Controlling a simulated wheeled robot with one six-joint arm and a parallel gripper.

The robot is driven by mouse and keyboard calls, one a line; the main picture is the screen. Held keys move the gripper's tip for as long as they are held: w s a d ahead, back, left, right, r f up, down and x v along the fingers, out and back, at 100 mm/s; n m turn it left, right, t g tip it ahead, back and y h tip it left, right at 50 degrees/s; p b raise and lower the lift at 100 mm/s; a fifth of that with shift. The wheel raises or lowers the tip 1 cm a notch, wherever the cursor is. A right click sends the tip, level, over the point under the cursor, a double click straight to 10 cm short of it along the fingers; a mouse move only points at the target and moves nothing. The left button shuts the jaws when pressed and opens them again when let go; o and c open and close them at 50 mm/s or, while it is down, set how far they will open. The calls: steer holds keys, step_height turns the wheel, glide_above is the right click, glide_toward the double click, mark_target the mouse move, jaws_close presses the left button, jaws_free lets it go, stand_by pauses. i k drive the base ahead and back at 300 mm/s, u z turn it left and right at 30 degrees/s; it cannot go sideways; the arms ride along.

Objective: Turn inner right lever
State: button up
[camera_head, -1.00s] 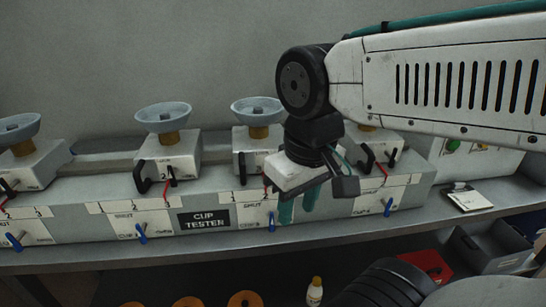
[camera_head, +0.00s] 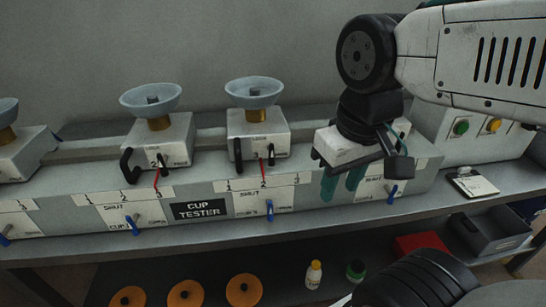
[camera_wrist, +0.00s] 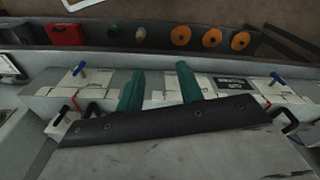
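The inner right station of the cup tester carries a blue lever (camera_head: 270,211), which points down from its "SHUT" label, and a black handle (camera_head: 238,156) on its upper block. My gripper (camera_head: 342,184) has two teal fingers apart, with nothing between them. It hangs in front of the tester, right of this blue lever and left of the outer right blue lever (camera_head: 393,194). In the wrist view my gripper (camera_wrist: 158,72) also shows open, with the outer right blue lever (camera_wrist: 78,69) to its left. The inner right blue lever cannot be made out there; a finger may hide it.
The inner left blue lever (camera_head: 137,221) is left of the "CUP TESTER" sign (camera_head: 200,210). Grey bowls top the stations, including the inner right bowl (camera_head: 254,91). A notepad (camera_head: 473,186) and dark bin (camera_head: 493,232) are at right. Bottles and orange discs (camera_head: 244,290) are below.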

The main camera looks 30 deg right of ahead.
mark_target(271, 148)
steer(key=z, duration=1.55)
steer(key=k, duration=1.25)
steer(key=u, duration=0.95)
